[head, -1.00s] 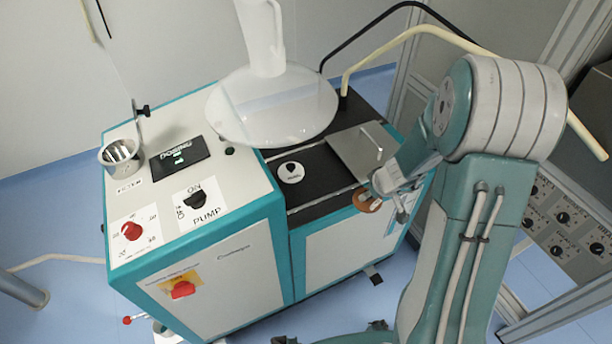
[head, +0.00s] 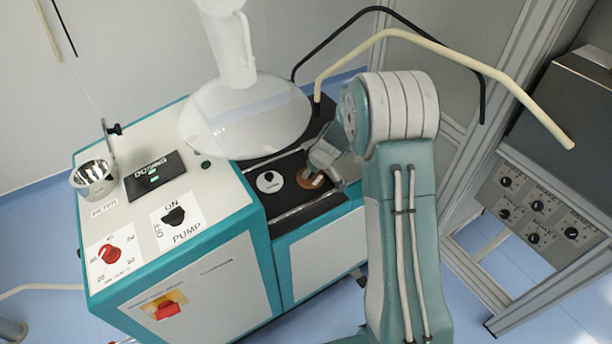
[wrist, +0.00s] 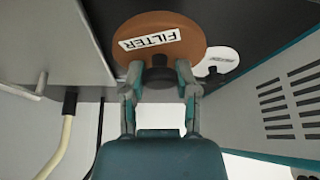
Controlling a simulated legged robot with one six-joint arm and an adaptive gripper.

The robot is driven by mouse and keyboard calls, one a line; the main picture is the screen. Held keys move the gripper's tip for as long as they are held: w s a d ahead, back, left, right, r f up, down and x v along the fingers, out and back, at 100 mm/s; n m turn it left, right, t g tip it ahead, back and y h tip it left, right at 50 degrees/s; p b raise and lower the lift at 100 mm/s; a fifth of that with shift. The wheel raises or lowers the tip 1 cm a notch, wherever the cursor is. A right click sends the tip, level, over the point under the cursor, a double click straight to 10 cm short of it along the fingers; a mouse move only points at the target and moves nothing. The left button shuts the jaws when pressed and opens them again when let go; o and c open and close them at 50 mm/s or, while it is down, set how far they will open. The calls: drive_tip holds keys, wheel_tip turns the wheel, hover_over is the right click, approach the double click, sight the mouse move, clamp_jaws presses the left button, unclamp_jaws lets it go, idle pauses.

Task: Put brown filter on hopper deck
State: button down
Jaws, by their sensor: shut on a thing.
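The brown filter (wrist: 185,30), a round disc with a white "FILTER" label, is in my gripper (wrist: 160,82). The fingers are shut on its dark central knob in the wrist view. In the head view the brown filter (head: 310,179) shows small beside my gripper (head: 318,165), over the right part of the black hopper deck (head: 287,196). I cannot tell whether it touches the deck. A white disc (head: 269,182) lies on the deck to its left; it also shows in the wrist view (wrist: 219,61), partly behind the brown filter.
The large translucent hopper (head: 245,115) stands over the back of the deck. The control cabinet (head: 170,190) with a metal cup (head: 92,178) is to the left. A cream tube (head: 420,38) and a black tube arch behind my arm. A panel of knobs (head: 540,212) is at the right.

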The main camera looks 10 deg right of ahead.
drive_tip(key=shift+w+a, duration=0.35)
drive_tip(key=shift+w, duration=0.3)
drive_tip(key=shift+w+a+f, duration=0.15)
drive_tip(key=shift+w+f, duration=0.1)
drive_tip(key=shift+f, duration=1.5)
drive_tip(key=shift+f, duration=0.1)
drive_tip(key=shift+c, duration=1.8)
unclamp_jaws()
